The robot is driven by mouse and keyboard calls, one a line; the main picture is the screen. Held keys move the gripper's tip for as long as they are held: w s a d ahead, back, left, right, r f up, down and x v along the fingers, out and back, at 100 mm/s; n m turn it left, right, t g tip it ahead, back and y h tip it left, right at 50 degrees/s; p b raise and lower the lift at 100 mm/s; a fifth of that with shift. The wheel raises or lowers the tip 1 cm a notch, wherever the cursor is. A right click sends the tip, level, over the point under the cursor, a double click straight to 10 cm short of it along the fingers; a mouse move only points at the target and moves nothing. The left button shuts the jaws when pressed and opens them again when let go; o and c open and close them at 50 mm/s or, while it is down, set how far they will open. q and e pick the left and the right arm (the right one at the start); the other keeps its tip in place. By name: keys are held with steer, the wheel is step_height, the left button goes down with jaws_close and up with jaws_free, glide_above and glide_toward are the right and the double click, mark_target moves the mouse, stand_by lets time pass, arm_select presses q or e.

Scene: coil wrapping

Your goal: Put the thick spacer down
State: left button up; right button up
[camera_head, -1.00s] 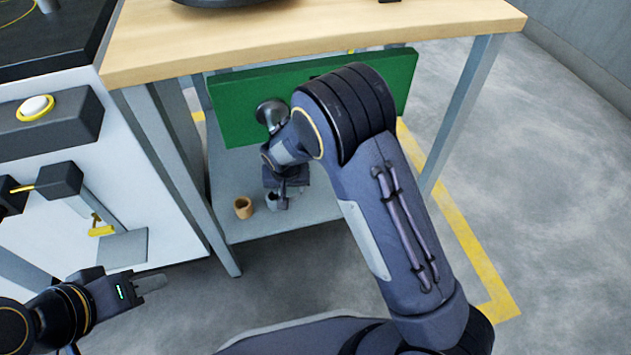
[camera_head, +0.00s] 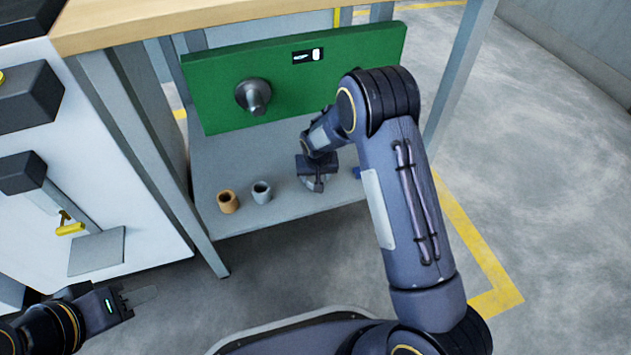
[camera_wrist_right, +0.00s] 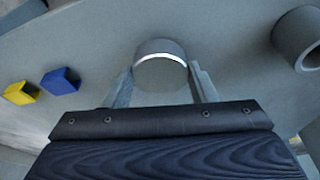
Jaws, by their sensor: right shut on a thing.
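The thick spacer (camera_wrist_right: 160,68) is a grey round piece between the two fingers of my right gripper (camera_wrist_right: 160,88) in the right wrist view. The gripper is shut on it, close over the grey lower shelf (camera_head: 300,205). I cannot tell whether the spacer touches the shelf. In the head view my right gripper (camera_head: 318,186) is over the right part of the shelf, and it hides the spacer. My left gripper (camera_head: 140,297) is at the lower left, away from the shelf, and its finger gap is unclear.
A tan ring (camera_head: 228,203) and a grey ring (camera_head: 262,192) stand on the shelf to the left; the grey one also shows in the wrist view (camera_wrist_right: 298,40). Blue (camera_wrist_right: 60,81) and yellow (camera_wrist_right: 22,92) pieces lie opposite. A green panel (camera_head: 215,95) with a grey knob stands behind.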

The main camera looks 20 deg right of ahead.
steer(key=shift+f, duration=0.8)
arm_select(q)
steer(key=shift+f, duration=0.35)
arm_select(e)
steer(key=shift+r, duration=0.1)
steer(key=o, duration=1.1)
steer(key=shift+f, duration=0.2)
